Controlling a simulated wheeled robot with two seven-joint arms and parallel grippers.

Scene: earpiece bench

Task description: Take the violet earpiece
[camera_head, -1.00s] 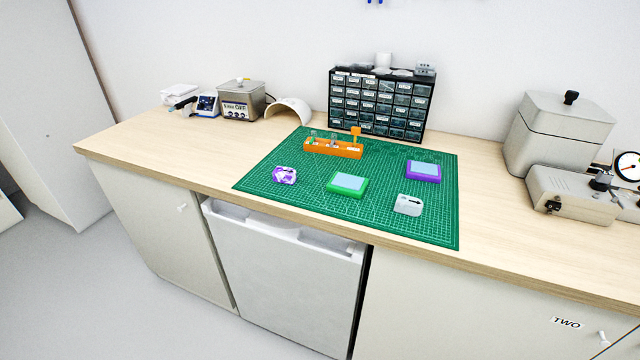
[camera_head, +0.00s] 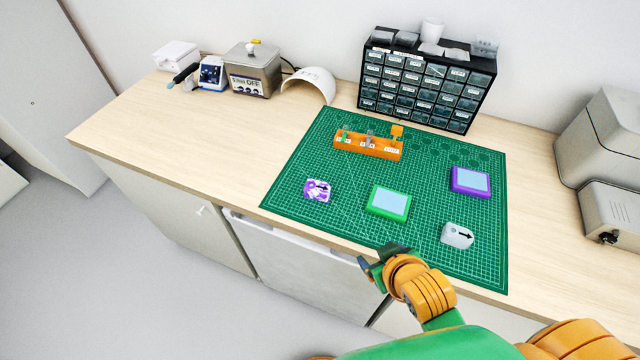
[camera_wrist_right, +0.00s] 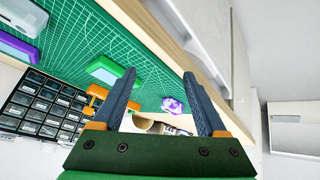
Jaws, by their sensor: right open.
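The violet earpiece (camera_head: 317,190) is a small violet-and-white mottled block with a dark arrow on top. It lies on the left part of the green mat (camera_head: 285,208). It also shows between my fingers in the right wrist view (camera_wrist_right: 172,104), some way beyond them. My right gripper (camera_head: 370,264) is at the bench's front edge, below and to the right of the earpiece in the head view. It is open and empty, with both fingers apart in the right wrist view (camera_wrist_right: 158,78). My left gripper is not in view.
A green pad (camera_head: 388,202), a purple pad (camera_head: 470,182) and a grey arrow-marked block (camera_head: 457,236) lie on the mat. An orange rack (camera_head: 366,147) with small parts stands behind the earpiece. A drawer cabinet (camera_head: 425,85) stands at the back. The mat around the earpiece is clear.

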